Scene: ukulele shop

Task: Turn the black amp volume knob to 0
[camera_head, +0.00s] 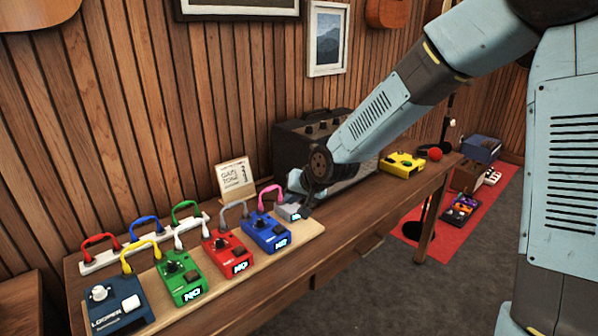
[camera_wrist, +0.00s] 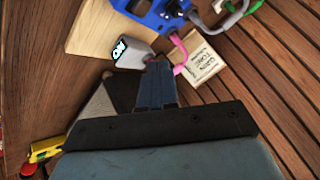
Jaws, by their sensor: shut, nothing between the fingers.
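The amp (camera_head: 290,148) is a dark box standing on the wooden bench against the wall. Several small black knobs sit on its top panel (camera_head: 318,126); I cannot read their settings or tell which is volume. My arm covers the amp's front and right part. My gripper (camera_head: 303,209) is low in front of the amp's left side, beside a small grey pedal (camera_head: 288,212), not at the knobs. In the wrist view my gripper (camera_wrist: 156,66) is shut and empty, its tips near the grey pedal (camera_wrist: 131,53); I cannot tell whether they touch.
A wooden board holds blue (camera_head: 265,232), red (camera_head: 228,254), green (camera_head: 180,278) and looper (camera_head: 117,305) pedals with coloured cables. A small sign (camera_head: 236,178) stands behind them. A yellow pedal (camera_head: 402,162) and a red ball (camera_head: 435,154) lie right of the amp.

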